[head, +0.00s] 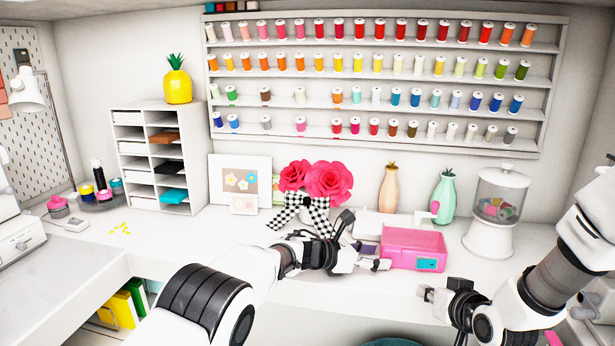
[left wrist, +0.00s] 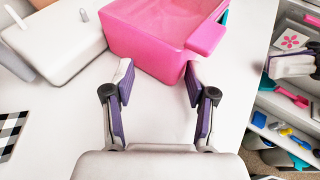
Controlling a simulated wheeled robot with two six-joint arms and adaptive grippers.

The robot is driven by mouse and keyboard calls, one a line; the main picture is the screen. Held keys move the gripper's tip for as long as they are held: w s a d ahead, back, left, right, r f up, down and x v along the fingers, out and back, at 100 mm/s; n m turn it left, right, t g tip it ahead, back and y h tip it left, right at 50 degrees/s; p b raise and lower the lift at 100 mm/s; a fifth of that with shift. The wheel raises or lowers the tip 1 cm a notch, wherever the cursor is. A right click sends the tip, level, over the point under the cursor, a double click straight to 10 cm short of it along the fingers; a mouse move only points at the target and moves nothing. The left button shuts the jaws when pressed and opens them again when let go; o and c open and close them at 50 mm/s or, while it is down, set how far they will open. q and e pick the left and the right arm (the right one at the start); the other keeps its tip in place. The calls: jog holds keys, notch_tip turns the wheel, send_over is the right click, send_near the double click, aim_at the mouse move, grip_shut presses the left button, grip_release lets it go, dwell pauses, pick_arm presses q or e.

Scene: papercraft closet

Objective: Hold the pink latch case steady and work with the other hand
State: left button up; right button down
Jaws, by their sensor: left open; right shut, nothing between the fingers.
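The pink latch case (head: 400,255) stands upright on the white counter, with a teal latch (head: 427,264) on its front. In the left wrist view, the case (left wrist: 140,45) lies just ahead of my left fingers, and its hollow inside shows. My left gripper (head: 383,258) is at the case's left side in the head view. In the left wrist view, my left gripper (left wrist: 160,95) is open with bare counter between its fingers. Its right fingertip is close to the case's near corner; contact is unclear. My right gripper (head: 436,294) is shut and empty, in front of the case.
A glass-topped dispenser (head: 497,210) stands right of the case. Vases (head: 388,190) and pink flowers (head: 318,184) in a checkered-bow pot are behind. The counter between the case and the dispenser is clear. Open shelving (left wrist: 285,120) lies below the counter's edge.

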pick_arm(q)
jog(key=o, duration=0.6)
jog(key=shift+d, duration=0.1)
jog(key=shift+c, duration=0.2)
jog(key=shift+s+a+r, duration=0.15)
jog(key=shift+a+r, duration=0.3)
jog(key=shift+r, duration=0.4)
jog(key=shift+s+a+r, duration=0.15)
jog(key=shift+a+r, duration=0.3)
jog(key=shift+r, duration=0.45)
jog(key=shift+s+a+r, duration=0.2)
jog(key=shift+a+r, duration=0.3)
jog(key=shift+r, duration=0.4)
jog(key=shift+s+a+r, duration=0.15)
jog(key=shift+a+r, duration=0.3)
jog(key=shift+r, duration=0.45)
